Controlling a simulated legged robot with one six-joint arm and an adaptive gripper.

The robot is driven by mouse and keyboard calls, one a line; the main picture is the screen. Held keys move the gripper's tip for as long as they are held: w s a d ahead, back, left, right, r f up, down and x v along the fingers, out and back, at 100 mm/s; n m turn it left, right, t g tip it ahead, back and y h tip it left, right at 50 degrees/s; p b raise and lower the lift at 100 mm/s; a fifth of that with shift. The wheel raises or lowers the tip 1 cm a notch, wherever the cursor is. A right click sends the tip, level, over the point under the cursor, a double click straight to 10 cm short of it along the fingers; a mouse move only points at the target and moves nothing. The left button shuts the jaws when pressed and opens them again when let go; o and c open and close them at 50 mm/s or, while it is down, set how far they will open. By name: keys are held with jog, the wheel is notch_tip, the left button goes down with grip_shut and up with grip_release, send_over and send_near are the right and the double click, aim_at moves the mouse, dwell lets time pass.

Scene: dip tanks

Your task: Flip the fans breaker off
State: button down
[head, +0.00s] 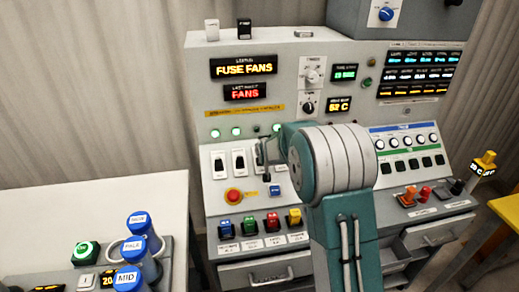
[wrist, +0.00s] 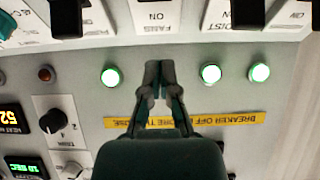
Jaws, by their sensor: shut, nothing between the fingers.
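The fans breaker (wrist: 157,18) shows in the wrist view as a white plate at the top edge, upside down, marked FANS and ON. Its lever is out of frame there. My gripper (wrist: 158,68) is shut and empty, its fingertips just short of that plate near the lamp row. In the head view my gripper (head: 263,158) is in front of the breaker row and largely covers the third breaker from the left. The sign display (head: 244,68) reads FUSE FANS and the red one (head: 246,93) reads FANS.
The hoist breaker (wrist: 248,12) sits beside the fans plate, and another breaker (wrist: 66,18) is on its other side. Below the row are a red emergency button (head: 234,196) and several coloured buttons (head: 272,222). A white table (head: 90,210) with blue-capped knobs stands at left.

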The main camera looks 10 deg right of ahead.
jog(key=s, duration=0.8)
jog(key=shift+r, duration=0.35)
jog(key=shift+s, duration=0.1)
jog(key=s+r+g, duration=0.1)
jog(key=s+r, duration=0.4)
jog(key=s, duration=0.3)
jog(key=s+r+g, duration=0.2)
jog(key=s+r, duration=0.4)
jog(key=s, duration=0.2)
jog(key=s+g, duration=0.3)
jog(key=s, duration=1.9)
jog(key=shift+s+r, duration=0.3)
jog(key=shift+s, duration=0.05)
